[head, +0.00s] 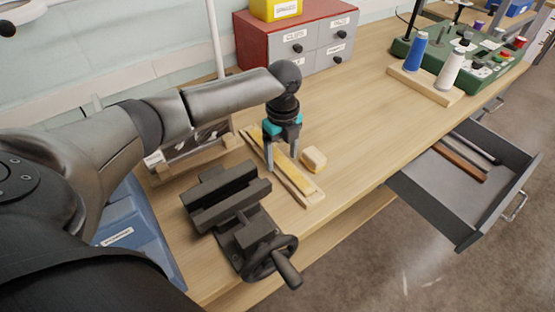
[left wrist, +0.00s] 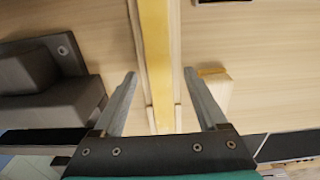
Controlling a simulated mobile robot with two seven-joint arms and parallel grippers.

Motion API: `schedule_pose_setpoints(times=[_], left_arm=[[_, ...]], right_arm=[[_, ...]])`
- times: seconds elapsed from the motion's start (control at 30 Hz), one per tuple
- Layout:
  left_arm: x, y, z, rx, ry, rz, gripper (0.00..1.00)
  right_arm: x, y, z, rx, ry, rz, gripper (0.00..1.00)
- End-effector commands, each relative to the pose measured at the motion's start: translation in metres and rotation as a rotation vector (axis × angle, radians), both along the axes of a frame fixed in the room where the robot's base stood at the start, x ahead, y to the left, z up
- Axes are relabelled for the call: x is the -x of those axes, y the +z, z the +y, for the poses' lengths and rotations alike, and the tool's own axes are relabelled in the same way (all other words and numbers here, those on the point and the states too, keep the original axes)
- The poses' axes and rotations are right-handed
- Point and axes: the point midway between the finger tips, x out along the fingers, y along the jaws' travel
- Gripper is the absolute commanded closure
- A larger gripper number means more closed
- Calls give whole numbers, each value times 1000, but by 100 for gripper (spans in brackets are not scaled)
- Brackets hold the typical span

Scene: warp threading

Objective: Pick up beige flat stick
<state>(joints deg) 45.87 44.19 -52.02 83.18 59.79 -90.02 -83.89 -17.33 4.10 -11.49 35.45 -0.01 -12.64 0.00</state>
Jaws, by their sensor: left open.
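A long flat yellow-beige stick (head: 301,180) lies lengthwise on a pale wooden holder (head: 312,198) on the bench. In the left wrist view the stick (left wrist: 155,45) runs up between the holder's pale edges. My left gripper (head: 282,162) is open and empty, pointing down over the stick. In the left wrist view its fingers (left wrist: 160,76) stand on either side of the stick, apart from it. How high the fingertips are above the bench is hard to tell. My right gripper is not in view.
A dark vise (head: 228,200) stands close left of the holder, and a small pale block (head: 313,158) lies close right. A red cabinet (head: 255,45) is behind. An open grey drawer (head: 450,215) holds brown sticks. The bench's right middle is clear.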

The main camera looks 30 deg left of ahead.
Motion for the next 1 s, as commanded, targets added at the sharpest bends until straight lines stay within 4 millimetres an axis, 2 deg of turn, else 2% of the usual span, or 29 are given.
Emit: schedule_pose_setpoints(times=[0.3, 0.9, 1.0], left_arm=[[0, -4, 0, 0, -1, -2, 27], [0, -4, 0, -1, -1, -1, 95], [0, -4, 0, -1, 0, -1, 100]], right_arm=[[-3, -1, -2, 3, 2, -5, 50], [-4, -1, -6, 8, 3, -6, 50], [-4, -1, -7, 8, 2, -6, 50]])
